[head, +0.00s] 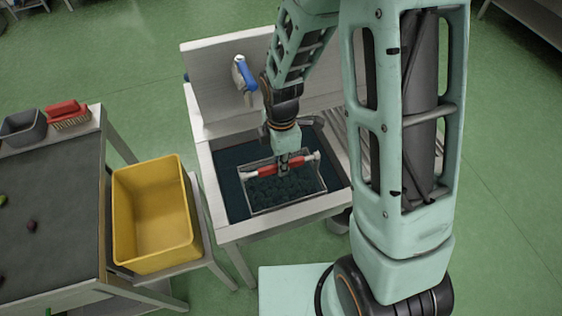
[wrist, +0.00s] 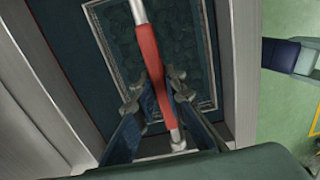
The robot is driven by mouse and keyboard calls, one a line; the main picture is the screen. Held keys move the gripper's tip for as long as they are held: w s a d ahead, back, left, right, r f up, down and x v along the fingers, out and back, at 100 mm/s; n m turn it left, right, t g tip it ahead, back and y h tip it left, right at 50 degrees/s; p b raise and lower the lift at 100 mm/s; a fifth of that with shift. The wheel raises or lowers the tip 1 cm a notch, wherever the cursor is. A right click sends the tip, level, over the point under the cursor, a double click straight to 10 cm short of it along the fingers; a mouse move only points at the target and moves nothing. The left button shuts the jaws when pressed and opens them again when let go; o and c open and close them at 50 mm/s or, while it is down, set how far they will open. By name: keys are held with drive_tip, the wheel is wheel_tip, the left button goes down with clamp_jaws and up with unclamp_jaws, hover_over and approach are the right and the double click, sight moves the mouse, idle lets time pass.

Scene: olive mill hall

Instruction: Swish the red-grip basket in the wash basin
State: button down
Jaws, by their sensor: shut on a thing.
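The wash basin (head: 226,165) is a steel sink with dark water, in the middle of the head view. The red-grip basket (head: 322,184) is a rectangular basket with a pale rim, inside the basin at about the water's level. I cannot tell how deep it sits. My gripper (head: 284,168) is above it, shut on the red grip of the handle bar. In the wrist view the red grip (wrist: 149,55) runs between the two fingers of my gripper (wrist: 156,90). The basket's rim (wrist: 213,60) and dark contents show beneath; my fingers hide part of the grip.
A yellow crate (head: 120,215) sits on a low stand to the left. Further left, a dark-topped table (head: 60,185) bears a grey tub (head: 22,127) and a red brush (head: 66,112). Ribbed draining board lies right of the basin.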

drive_tip(key=shift+f+b, duration=1.3)
drive_tip(key=shift+f, duration=0.7)
